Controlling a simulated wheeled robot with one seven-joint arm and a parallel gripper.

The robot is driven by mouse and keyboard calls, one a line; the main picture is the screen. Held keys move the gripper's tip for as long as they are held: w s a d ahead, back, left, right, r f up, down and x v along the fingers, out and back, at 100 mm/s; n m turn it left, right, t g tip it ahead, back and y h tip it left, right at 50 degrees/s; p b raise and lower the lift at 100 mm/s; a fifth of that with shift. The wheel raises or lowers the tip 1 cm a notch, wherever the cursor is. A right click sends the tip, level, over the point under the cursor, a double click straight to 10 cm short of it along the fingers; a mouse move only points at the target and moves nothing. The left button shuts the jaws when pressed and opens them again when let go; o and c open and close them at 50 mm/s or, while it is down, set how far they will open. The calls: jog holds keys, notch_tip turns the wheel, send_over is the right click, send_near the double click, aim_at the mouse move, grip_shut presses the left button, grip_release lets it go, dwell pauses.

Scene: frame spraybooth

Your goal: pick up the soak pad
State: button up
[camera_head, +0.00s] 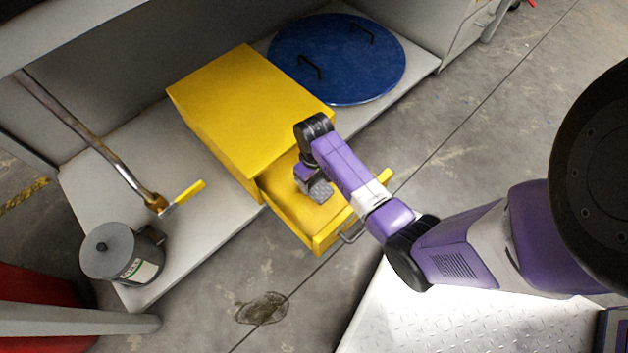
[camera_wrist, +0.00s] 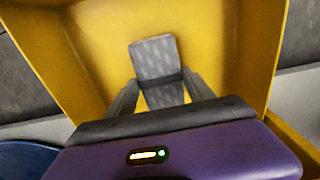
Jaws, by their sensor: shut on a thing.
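The soak pad (camera_wrist: 155,58) is a grey patterned block, seen in the wrist view between the fingers of my gripper (camera_wrist: 160,85). In the head view the pad (camera_head: 320,191) shows as a small grey shape at the end of my gripper (camera_head: 311,184). My gripper is shut on the pad, inside the open yellow drawer (camera_head: 325,238). The drawer's yellow walls surround the pad in the wrist view. I cannot tell whether the pad touches the drawer floor.
The yellow cabinet (camera_head: 240,100) stands over the drawer's back end. A blue round lid (camera_head: 340,75) with black handles lies behind it. A grey canister (camera_head: 120,255) and a yellow-handled valve pipe (camera_head: 130,178) are at left. The concrete floor in front is open.

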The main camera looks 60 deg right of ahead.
aim_at(314, 183)
notch_tip(314, 183, up, 19)
jog(key=p, duration=0.9)
jog(key=shift+p, duration=0.3)
jog(key=shift+f, duration=0.1)
